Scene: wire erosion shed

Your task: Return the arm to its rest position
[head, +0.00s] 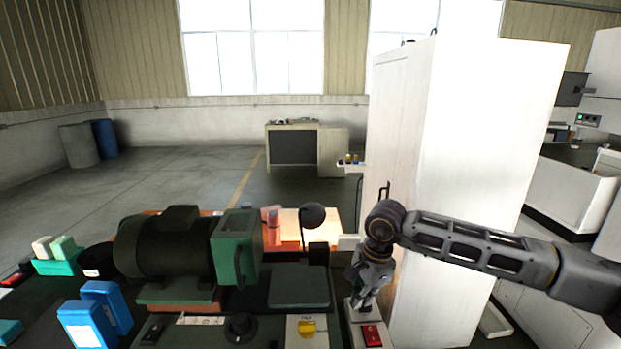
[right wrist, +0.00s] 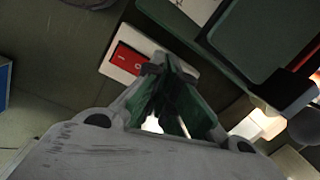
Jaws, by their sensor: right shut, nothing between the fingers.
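My right arm comes in from the right in the head view, and its gripper (head: 362,303) points down in front of the white cabinet. The gripper is shut and empty. In the right wrist view its fingers (right wrist: 165,68) meet at the tips. Just below it in the head view is a red rocker switch (head: 371,336) on a light plate. The switch also shows in the right wrist view (right wrist: 129,61), to the left of the fingertips. I cannot tell whether the fingers touch the plate. My left gripper is not in view.
A dark green motor-like machine (head: 165,245) stands on the bench, with blue boxes (head: 88,322) to its left. A yellow switch (head: 307,329) sits left of the red one. The tall white cabinet (head: 480,130) stands close behind my right arm. Open floor lies at the back left.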

